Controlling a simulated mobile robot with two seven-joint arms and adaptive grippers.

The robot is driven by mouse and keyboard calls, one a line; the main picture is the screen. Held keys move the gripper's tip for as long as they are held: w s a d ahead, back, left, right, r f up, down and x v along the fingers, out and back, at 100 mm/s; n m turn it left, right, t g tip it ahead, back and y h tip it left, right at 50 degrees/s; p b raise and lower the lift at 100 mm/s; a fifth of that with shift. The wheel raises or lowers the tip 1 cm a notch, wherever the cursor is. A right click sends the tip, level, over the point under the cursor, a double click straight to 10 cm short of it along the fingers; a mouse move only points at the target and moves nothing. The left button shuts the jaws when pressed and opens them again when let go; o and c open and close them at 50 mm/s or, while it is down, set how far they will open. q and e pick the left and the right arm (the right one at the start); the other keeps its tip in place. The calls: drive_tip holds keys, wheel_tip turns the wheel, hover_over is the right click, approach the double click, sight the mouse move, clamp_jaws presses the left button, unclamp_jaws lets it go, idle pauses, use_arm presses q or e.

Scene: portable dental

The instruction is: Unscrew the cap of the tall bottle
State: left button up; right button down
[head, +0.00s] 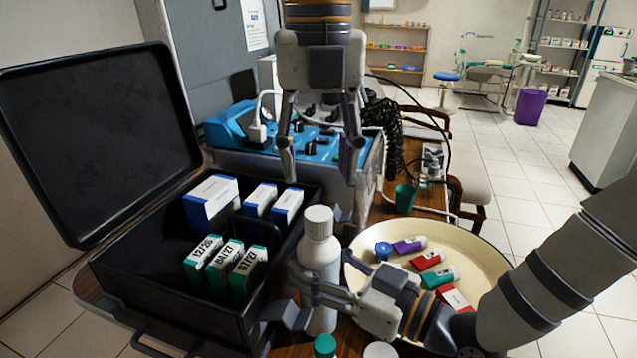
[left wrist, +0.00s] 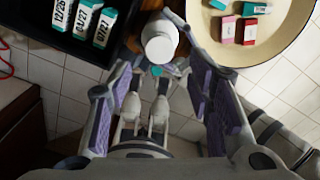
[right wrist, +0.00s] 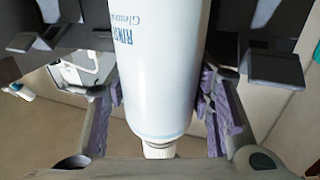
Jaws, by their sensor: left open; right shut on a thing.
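The tall white bottle (head: 321,262) stands upright between the open case and the round tray. Its white cap (head: 318,214) is on its top. My right gripper (head: 305,290) is shut on the bottle's body from the right. In the right wrist view the bottle (right wrist: 158,65) is between the purple-padded fingers, with blue print on its side and its cap (right wrist: 159,150) at the lower end. My left gripper (head: 318,168) is open, empty and pointing down above the cap. In the left wrist view the cap (left wrist: 160,48) lies beyond the spread fingers. The bottle's base is partly hidden.
An open black case (head: 180,312) with several labelled boxes stands at the left. A blue device (head: 320,150) and a green cup (head: 405,197) are behind. A teal-capped bottle (head: 325,346) is in front.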

sight(319, 213)
use_arm(q)
drive_tip(key=shift+f+m, duration=0.2)
drive_tip(key=shift+m, duration=0.3)
wheel_tip(319, 213, down, 8)
drive_tip(key=shift+r, duration=0.2)
